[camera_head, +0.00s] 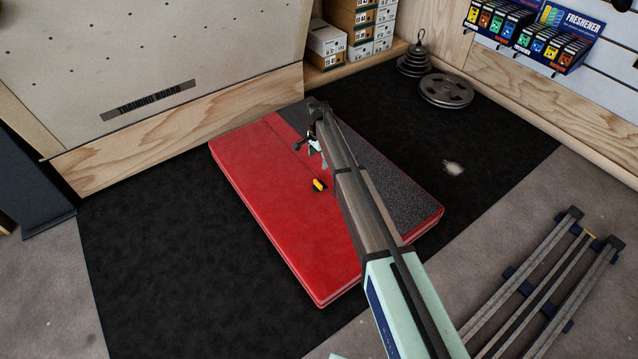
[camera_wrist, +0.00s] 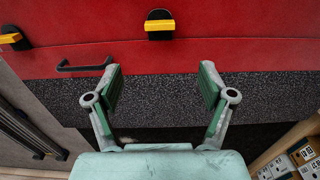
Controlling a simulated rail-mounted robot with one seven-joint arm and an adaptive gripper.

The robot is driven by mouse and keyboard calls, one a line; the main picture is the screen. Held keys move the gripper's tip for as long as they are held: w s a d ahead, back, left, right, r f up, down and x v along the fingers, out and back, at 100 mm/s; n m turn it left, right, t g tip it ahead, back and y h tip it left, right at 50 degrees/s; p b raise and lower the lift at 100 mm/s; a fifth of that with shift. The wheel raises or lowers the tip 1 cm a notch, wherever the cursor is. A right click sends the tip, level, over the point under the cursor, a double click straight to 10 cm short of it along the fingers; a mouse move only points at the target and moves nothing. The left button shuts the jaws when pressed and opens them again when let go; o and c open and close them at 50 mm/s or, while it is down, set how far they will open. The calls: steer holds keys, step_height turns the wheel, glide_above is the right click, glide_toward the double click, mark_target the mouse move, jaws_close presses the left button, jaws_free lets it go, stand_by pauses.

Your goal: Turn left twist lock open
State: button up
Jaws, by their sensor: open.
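The folded red crash pad (camera_head: 280,215) lies on the black floor mat. In the wrist view, a twist lock (camera_wrist: 160,25) with a yellow bar on a black base sits on the red pad, centred beyond my fingertips. A second yellow-and-black twist lock (camera_wrist: 12,38) is at the left edge. Both yellow bars lie roughly sideways in that view. In the head view, only one twist lock (camera_head: 319,185) shows, beside my arm; the other is not seen. My gripper (camera_wrist: 161,85) is open and empty, over the dark grey strip, apart from both locks. It also shows small in the head view (camera_head: 314,146).
A black handle (camera_wrist: 85,68) lies on the pad between the locks. The training board (camera_head: 150,60) stands at the back left. Weight plates (camera_head: 446,90) and shoe boxes (camera_head: 350,20) are at the back. Metal rails (camera_head: 545,290) lie at the right. Floor left of the pad is clear.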

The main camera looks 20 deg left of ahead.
mark_target(318, 185)
step_height(318, 185, down, 14)
steer(key=b, duration=0.4)
steer(key=shift+r, duration=0.1)
steer(key=c, duration=1.2)
